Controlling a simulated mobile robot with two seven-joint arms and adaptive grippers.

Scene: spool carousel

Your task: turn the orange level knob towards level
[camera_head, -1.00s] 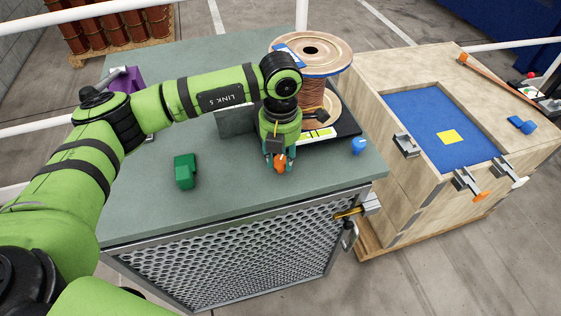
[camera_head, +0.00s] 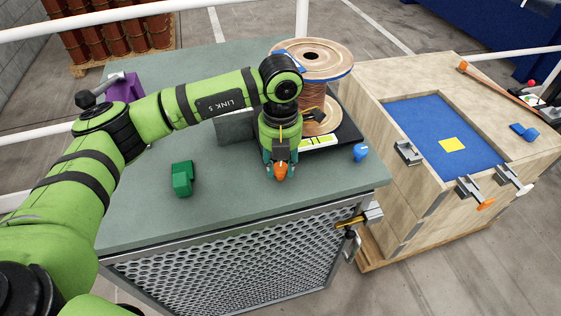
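The orange level knob (camera_head: 281,172) is near the front edge of the grey-green bench top, in front of the spool carousel. My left gripper (camera_head: 281,165) points down over it, with one teal fingertip on each side of the knob. The fingers look closed on it, though the contact is small in the picture. Part of the knob is hidden by the gripper. A yellow-green level strip (camera_head: 318,141) shows just behind on the dark base (camera_head: 348,128). My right gripper is not in view.
A wire spool (camera_head: 316,62) stands behind my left gripper. A blue knob (camera_head: 360,152) is to the right and a green block (camera_head: 183,178) to the left. A wooden crate (camera_head: 400,230) with clamps stands right of the bench (camera_head: 130,215).

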